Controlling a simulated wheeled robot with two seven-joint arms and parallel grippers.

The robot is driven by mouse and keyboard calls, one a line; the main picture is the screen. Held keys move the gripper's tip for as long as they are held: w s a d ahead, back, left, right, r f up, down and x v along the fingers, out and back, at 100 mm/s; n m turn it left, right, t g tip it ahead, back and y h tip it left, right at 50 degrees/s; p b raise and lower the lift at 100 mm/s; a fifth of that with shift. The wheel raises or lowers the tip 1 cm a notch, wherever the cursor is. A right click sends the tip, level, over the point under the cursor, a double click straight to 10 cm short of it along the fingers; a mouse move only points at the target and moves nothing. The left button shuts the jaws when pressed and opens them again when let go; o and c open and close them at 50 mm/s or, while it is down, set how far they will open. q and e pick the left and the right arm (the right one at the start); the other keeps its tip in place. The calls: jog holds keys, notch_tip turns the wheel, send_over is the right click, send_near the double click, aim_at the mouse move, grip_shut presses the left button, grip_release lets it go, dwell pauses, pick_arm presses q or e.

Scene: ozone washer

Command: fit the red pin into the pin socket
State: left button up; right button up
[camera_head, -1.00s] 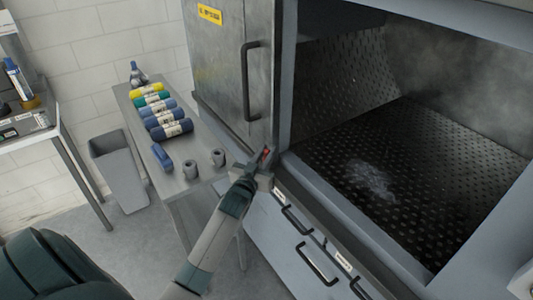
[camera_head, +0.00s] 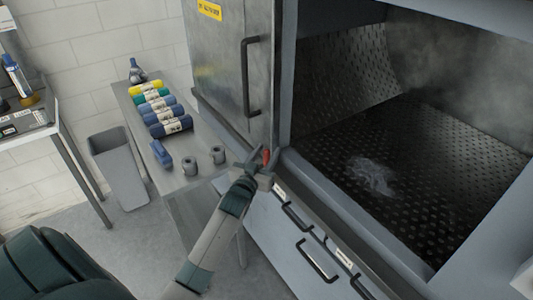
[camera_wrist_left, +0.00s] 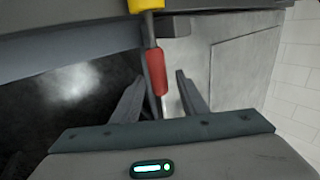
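The red pin (camera_head: 266,156) is at the door-side front corner of the washer opening. In the left wrist view the red pin (camera_wrist_left: 157,72) hangs below a metal rod that runs up to a yellow part (camera_wrist_left: 146,5) at the top edge. I cannot tell whether that yellow part is the pin socket, or how deep the rod sits. My left gripper (camera_head: 261,155) is open around the red pin. In the wrist view its fingers (camera_wrist_left: 160,88) stand apart, with the pin's lower end between them, closer to the left finger. My right gripper is out of view.
The washer's metal door (camera_head: 232,80) stands beside the gripper, and the dark perforated chamber (camera_head: 410,160) opens to the right. Drawer handles (camera_head: 317,262) are below. A side table (camera_head: 205,182) at left holds several rolled bottles, a blue block (camera_head: 161,154) and two grey cylinders.

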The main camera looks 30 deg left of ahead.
pick_arm(q)
jog(key=shift+s+d+f+b, duration=0.15)
jog(key=shift+s+b, duration=0.15)
jog(key=shift+s, duration=0.4)
jog(key=b+v, duration=0.4)
jog(key=v, duration=1.2)
jog(key=shift+b, duration=0.3)
